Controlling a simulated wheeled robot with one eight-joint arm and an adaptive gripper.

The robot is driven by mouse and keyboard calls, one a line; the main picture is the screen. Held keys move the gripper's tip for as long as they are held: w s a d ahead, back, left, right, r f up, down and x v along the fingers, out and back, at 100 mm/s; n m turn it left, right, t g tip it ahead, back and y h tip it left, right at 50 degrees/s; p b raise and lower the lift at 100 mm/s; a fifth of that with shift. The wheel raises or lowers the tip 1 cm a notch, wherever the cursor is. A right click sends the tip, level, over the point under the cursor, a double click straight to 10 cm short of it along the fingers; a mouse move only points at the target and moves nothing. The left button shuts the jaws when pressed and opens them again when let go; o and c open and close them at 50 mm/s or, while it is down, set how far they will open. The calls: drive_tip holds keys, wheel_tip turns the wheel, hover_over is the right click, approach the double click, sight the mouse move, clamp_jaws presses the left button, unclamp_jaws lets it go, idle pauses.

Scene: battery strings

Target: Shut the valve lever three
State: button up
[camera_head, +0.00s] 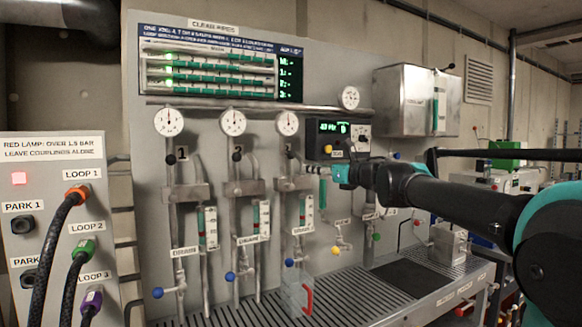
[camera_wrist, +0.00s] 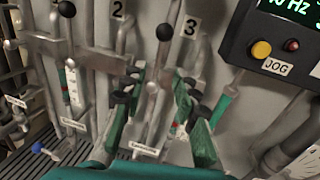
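Valve lever three is a thin rod with a black ball knob (camera_wrist: 165,32), beside the "3" label in the wrist view. The rod stands nearly upright, slightly tilted, with the knob at its top. In the head view its knob (camera_head: 291,154) shows small under the third gauge. My gripper (camera_wrist: 160,85) is open, with its green-padded fingers apart on either side of the line-three pipework in the wrist view. The knob appears beyond the fingertips; I cannot tell whether either finger touches the lever. In the head view my gripper (camera_head: 318,170) is just right of line three.
A dark control box (camera_wrist: 275,50) with a yellow JOG button is close on the right. Lever two's knob (camera_wrist: 66,9) is to the left. Gauges (camera_head: 233,122) are above and a slatted bench (camera_head: 340,300) below. A loop-coupling panel (camera_head: 50,150) stands at left.

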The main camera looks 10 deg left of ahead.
hover_over(291, 183)
drive_tip(key=shift+w, duration=0.3)
drive_tip(key=shift+c, duration=0.5)
clamp_jaws()
